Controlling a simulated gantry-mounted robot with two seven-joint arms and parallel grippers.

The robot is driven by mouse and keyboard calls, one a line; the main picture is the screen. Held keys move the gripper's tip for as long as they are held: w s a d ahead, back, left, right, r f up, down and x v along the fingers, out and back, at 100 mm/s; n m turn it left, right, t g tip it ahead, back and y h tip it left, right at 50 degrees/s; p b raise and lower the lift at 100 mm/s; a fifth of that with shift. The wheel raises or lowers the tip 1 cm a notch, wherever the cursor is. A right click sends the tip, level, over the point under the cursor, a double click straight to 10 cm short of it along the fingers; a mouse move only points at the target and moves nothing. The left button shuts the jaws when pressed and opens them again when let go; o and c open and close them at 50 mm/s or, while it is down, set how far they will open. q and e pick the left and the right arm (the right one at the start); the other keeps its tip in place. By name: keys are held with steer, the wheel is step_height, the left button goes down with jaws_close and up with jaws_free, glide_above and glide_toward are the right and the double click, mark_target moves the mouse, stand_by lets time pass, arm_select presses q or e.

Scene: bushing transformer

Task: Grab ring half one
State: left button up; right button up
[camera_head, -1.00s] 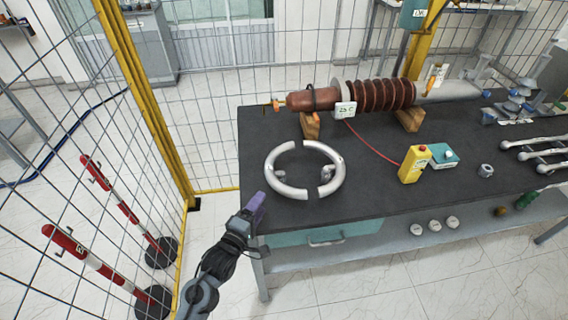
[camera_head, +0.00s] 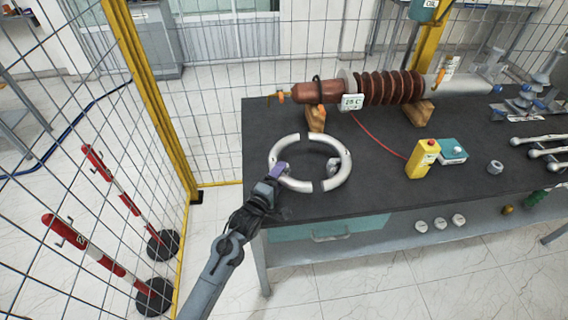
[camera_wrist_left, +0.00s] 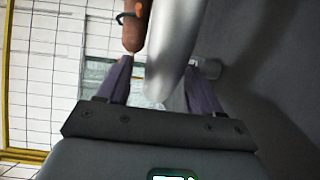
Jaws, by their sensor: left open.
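Two silver curved ring halves lie on the dark table top (camera_head: 390,195), forming a near-complete ring with small gaps. The left half (camera_head: 275,156) is beside my left gripper (camera_head: 277,172); the right half (camera_head: 346,168) lies further right. I cannot tell by label which is ring half one. In the left wrist view, my left gripper's purple fingers are spread, with the silver ring half (camera_wrist_left: 168,45) running between them. No grip on it shows. A small bracket (camera_wrist_left: 210,68) sticks out from it near the right finger. My right gripper is not in view.
A brown ribbed bushing (camera_head: 385,88) rests on wooden blocks behind the ring. A yellow device (camera_head: 422,160) and a teal box (camera_head: 453,151) stand to the right. Wire fencing and red-white posts (camera_head: 105,175) are at the left.

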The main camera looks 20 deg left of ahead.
arm_select(q)
steer(key=shift+w, duration=0.5)
steer(key=c, duration=1.2)
steer(key=shift+r, duration=0.1)
